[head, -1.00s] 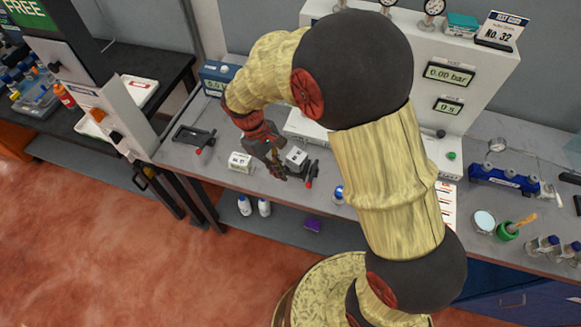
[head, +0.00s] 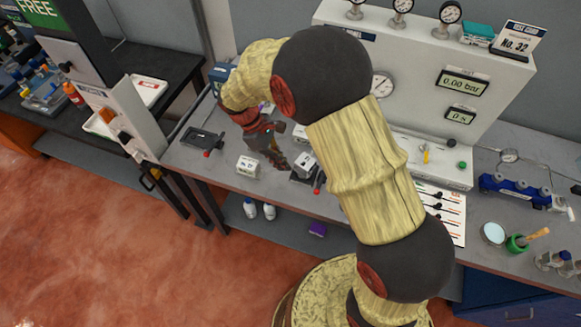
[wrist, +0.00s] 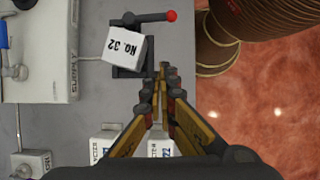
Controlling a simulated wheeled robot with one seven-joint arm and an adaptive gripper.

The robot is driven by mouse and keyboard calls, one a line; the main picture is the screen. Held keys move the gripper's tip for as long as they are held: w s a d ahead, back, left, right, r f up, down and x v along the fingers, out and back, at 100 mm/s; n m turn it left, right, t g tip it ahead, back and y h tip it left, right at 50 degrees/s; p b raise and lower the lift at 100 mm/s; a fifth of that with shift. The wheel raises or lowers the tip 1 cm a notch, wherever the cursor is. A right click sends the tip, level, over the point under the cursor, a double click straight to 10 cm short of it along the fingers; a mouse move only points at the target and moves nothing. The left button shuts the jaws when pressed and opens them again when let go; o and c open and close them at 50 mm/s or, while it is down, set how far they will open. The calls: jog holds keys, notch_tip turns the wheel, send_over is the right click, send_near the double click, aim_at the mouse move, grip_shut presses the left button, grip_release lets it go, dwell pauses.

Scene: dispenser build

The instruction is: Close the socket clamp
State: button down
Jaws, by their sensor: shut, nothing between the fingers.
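The socket clamp is a dark bracket with a red-knobbed lever. In the wrist view its base (wrist: 128,71) lies ahead of my gripper, and the lever's red knob (wrist: 171,15) is at the top. A white block marked No. 32 (wrist: 124,45) sits on the clamp, turned at an angle. In the head view the red knob (head: 317,188) shows beside my forearm, which partly hides the clamp. My gripper (wrist: 162,70) is shut and empty, pointing down just beside the clamp's near right corner. It also shows in the head view (head: 283,165). I cannot tell whether they touch.
A similar dark fixture with a red knob (head: 204,140) stands to the left on the bench. A white labelled block (head: 248,166) stands near the front edge. The test stand (head: 420,75) with gauges rises behind. The floor lies open in front.

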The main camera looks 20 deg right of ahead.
jog(key=b+x, duration=0.1)
jog(key=x, duration=0.7)
jog(key=shift+s+f, duration=0.15)
jog(key=shift+f, duration=0.05)
jog(key=shift+s+d+r, duration=0.2)
jog(key=shift+s+d, duration=0.35)
jog(key=shift+d, duration=0.3)
jog(key=shift+s+d+r, duration=0.2)
jog(key=shift+s+d, duration=0.35)
jog(key=shift+d, duration=0.25)
